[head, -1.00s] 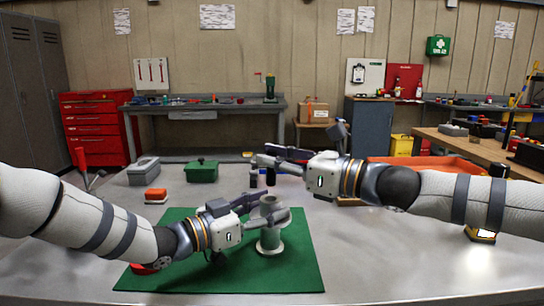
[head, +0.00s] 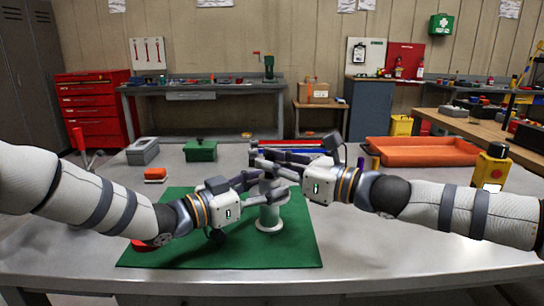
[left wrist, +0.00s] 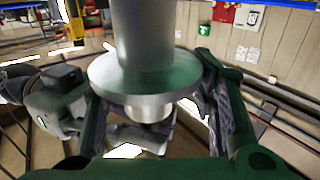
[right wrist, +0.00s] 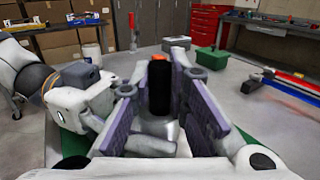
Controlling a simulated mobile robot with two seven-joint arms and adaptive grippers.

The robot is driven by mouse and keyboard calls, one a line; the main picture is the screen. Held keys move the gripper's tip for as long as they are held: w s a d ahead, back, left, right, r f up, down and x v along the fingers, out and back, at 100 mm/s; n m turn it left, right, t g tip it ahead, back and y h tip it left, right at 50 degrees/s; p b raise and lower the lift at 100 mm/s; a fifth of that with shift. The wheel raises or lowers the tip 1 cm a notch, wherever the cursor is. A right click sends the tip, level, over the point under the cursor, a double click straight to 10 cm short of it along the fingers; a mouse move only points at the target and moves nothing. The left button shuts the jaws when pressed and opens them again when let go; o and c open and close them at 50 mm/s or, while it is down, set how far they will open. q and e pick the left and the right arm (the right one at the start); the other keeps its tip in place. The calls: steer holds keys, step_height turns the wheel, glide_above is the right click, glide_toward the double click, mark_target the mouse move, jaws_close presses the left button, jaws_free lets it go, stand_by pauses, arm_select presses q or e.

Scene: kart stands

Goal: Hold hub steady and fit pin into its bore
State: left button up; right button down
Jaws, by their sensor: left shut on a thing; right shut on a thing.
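The grey hub (head: 268,222) stands upright on the green mat (head: 180,252); its flange (left wrist: 110,72) shows large in the left wrist view. My left gripper (head: 268,187) is shut on the hub's upper part. In the right wrist view the pin is upright between the finger pads, with grey metal of the hub (right wrist: 157,126) below. The pin's lower end and the bore are hidden, so I cannot tell whether it is in the bore.
A green box (head: 200,151), a grey box (head: 142,152) and an orange-topped block (head: 155,175) stand behind left. Red and blue bars (right wrist: 292,78) lie behind the hub. The front right table is clear.

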arm_select(q)
steer(key=shift+r, duration=0.1)
arm_select(e)
steer(key=c, duration=1.5)
jaws_free()
steer(key=v, duration=1.2)
arm_select(q)
steer(key=o, duration=1.6)
steer(key=shift+c, duration=0.2)
